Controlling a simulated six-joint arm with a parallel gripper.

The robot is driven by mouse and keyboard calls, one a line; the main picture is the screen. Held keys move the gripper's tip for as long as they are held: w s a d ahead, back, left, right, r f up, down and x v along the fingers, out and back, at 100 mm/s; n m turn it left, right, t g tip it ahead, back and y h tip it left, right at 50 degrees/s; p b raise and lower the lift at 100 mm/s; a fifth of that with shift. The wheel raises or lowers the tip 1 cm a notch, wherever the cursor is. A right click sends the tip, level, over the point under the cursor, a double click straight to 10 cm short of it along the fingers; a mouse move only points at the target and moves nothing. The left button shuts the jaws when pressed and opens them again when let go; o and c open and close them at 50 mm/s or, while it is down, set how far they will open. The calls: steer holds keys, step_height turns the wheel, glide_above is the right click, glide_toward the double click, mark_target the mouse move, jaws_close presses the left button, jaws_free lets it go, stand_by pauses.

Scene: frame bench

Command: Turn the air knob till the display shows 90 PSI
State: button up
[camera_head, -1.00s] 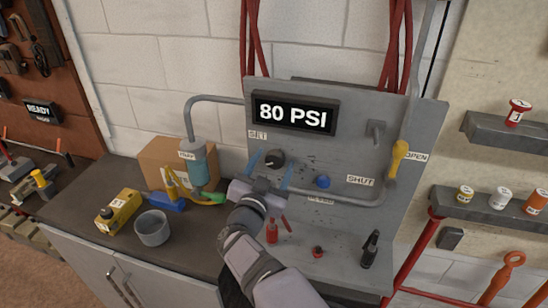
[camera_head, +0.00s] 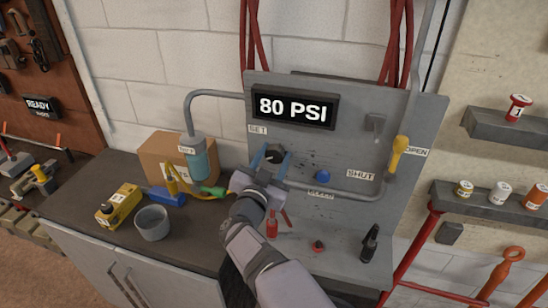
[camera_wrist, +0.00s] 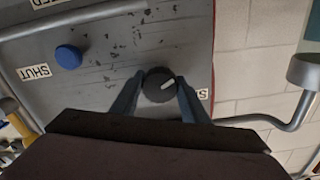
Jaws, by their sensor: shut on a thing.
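The display (camera_head: 294,107) on the grey panel reads 80 PSI. The black air knob (camera_head: 275,154) is below it, near the SET label (camera_head: 258,129). My gripper (camera_head: 270,155) is at the knob, its blue fingers one on each side. In the wrist view the knob (camera_wrist: 159,85) sits between the fingertips of my gripper (camera_wrist: 160,88), which are shut on it. A pale pointer mark shows on the knob's face. Part of the SET label is hidden behind a finger in the wrist view.
A blue button (camera_head: 323,177) is right of the knob. A yellow lever (camera_head: 398,152) stands between the OPEN and SHUT labels. A grey pipe (camera_head: 345,194) crosses below. A grey cup (camera_head: 152,223), a yellow box (camera_head: 119,206) and a cardboard box (camera_head: 160,150) are on the bench at left.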

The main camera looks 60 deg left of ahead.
steer(key=shift+f+b, duration=0.1)
steer(key=shift+b, duration=0.2)
steer(key=m+b, duration=0.3)
steer(key=shift+f, duration=0.1)
steer(key=shift+m+b, duration=1.1)
steer(key=shift+m, duration=0.2)
steer(key=shift+r, duration=0.2)
steer(key=o, duration=1.1)
steer(key=shift+s, duration=0.15)
